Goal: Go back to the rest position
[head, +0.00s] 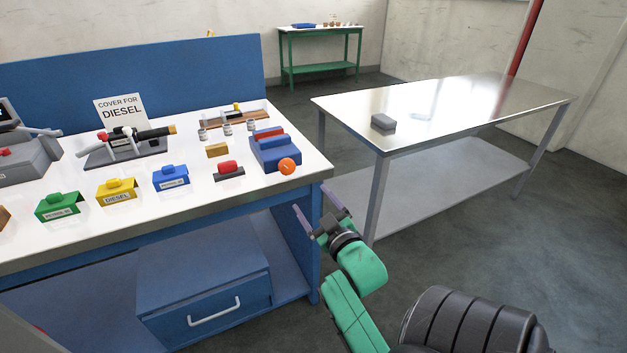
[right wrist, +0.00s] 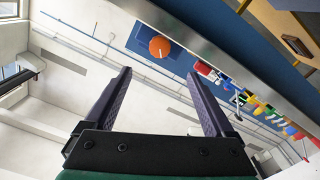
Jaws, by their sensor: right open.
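My right gripper (head: 322,213) is on a green arm in the head view, in front of the right end of the blue workbench (head: 262,202) and apart from it. In the right wrist view its two purple fingers (right wrist: 165,100) are spread apart with nothing between them. My left gripper does not show. On the bench stand a green cover (head: 57,206), a yellow cover (head: 116,191) marked DIESEL and a blue cover (head: 171,178). A sign (head: 121,110) reading COVER FOR DIESEL stands behind them.
A metal table (head: 470,105) with a grey box (head: 383,122) stands to the right. A green table (head: 321,50) is at the back. Floor between is free.

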